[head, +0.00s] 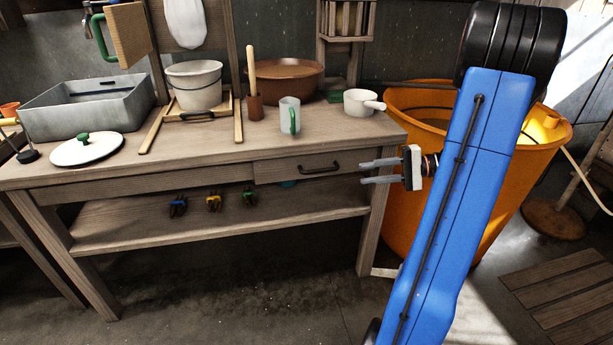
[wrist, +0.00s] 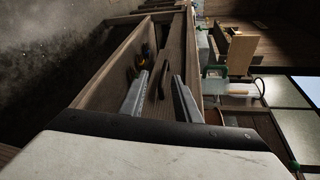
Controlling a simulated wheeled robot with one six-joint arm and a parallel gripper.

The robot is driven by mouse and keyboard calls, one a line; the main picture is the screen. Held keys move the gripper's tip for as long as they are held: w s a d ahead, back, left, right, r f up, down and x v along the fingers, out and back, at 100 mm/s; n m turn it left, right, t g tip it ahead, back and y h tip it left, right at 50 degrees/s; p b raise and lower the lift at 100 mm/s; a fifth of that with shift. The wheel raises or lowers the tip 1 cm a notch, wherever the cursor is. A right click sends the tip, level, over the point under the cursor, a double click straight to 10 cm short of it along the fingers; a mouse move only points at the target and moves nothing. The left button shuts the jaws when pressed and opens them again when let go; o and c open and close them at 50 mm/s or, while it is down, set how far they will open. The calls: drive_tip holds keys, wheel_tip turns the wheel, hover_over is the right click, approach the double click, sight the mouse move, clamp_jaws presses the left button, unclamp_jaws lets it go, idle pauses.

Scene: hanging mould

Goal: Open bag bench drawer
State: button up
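The wooden bench (head: 140,172) has a drawer (head: 275,173) under the right part of its top. The drawer front looks flush with the bench front. A dark bar handle (head: 320,168) is fixed on it and also shows in the wrist view (wrist: 162,84). My gripper (head: 362,173) is to the right of the handle, its two grey fingers apart and pointing left. In the wrist view the handle appears between the open fingers (wrist: 160,76), beyond or level with their tips; I cannot tell the exact depth. The fingers hold nothing.
A white saucepan (head: 360,102), a mug (head: 289,116) and a brown basin (head: 288,78) stand on the bench top. An orange tub (head: 410,102) is close behind my arm on the right. Several small coloured clamps (head: 214,201) are beneath the top. Floor in front is clear.

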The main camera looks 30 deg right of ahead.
sight(322, 169)
drive_tip(key=shift+m+t, duration=0.4)
drive_tip(key=shift+t, duration=0.5)
drive_tip(key=x, duration=0.5)
drive_tip(key=w+x, duration=0.1)
drive_tip(key=x, duration=0.4)
drive_tip(key=d+x, duration=0.1)
drive_tip(key=x, duration=0.4)
drive_tip(key=shift+w+a+f, duration=0.1)
drive_tip(key=shift+w+f, duration=0.25)
clamp_jaws()
